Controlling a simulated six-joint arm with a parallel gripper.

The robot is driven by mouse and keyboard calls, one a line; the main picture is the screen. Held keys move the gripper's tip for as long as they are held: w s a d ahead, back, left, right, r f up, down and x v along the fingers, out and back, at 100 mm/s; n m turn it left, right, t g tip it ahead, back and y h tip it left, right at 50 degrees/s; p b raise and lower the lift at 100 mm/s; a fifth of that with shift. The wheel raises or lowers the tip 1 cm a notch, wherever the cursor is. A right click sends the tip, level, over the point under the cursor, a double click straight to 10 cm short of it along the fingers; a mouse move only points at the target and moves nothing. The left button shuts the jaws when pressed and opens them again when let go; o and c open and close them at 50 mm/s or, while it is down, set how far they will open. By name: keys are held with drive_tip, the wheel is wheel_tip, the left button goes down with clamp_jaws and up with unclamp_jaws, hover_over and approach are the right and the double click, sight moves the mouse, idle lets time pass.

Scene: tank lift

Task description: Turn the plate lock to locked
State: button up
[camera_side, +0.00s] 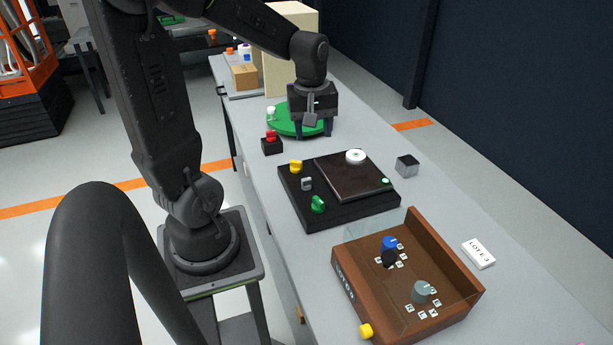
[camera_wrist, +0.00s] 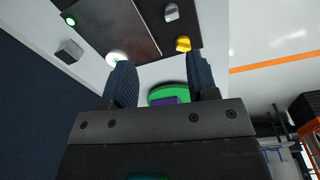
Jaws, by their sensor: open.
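A black panel (camera_side: 335,211) bears a dark plate (camera_side: 350,178), a yellow knob (camera_side: 296,166), a grey knob (camera_side: 307,184) and a green knob (camera_side: 318,204). A white round piece (camera_side: 356,156) sits on the plate. A red knob (camera_side: 271,135) stands on a small black block beside a green disc (camera_side: 283,122). No label shows which knob is the plate lock. My gripper (camera_side: 314,131) is open over the green disc, apart from the knobs. In the wrist view, my gripper (camera_wrist: 161,75) has nothing between its fingers; the yellow knob (camera_wrist: 183,44) and grey knob (camera_wrist: 171,12) lie beyond.
A brown box (camera_side: 450,255) with blue, black and grey knobs stands at the front. A small metal cube (camera_side: 407,166) and a white "LOT E 3" block (camera_side: 478,253) lie to the right. A tall beige box (camera_side: 290,45) stands behind my gripper.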

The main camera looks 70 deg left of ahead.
sight(306, 179)
drive_tip(key=a+f+n, duration=0.1)
drive_tip(key=f, duration=0.4)
drive_tip(key=a+f, duration=0.1)
drive_tip(key=f, duration=0.4)
drive_tip(key=a+f+n, duration=0.1)
drive_tip(key=f, duration=0.4)
drive_tip(key=shift+s+f+n+g, duration=0.15)
drive_tip(key=shift+f+n+g, duration=0.15)
drive_tip(key=shift+f, duration=0.05)
drive_tip(key=shift+c, duration=0.5)
drive_tip(key=c, duration=0.8)
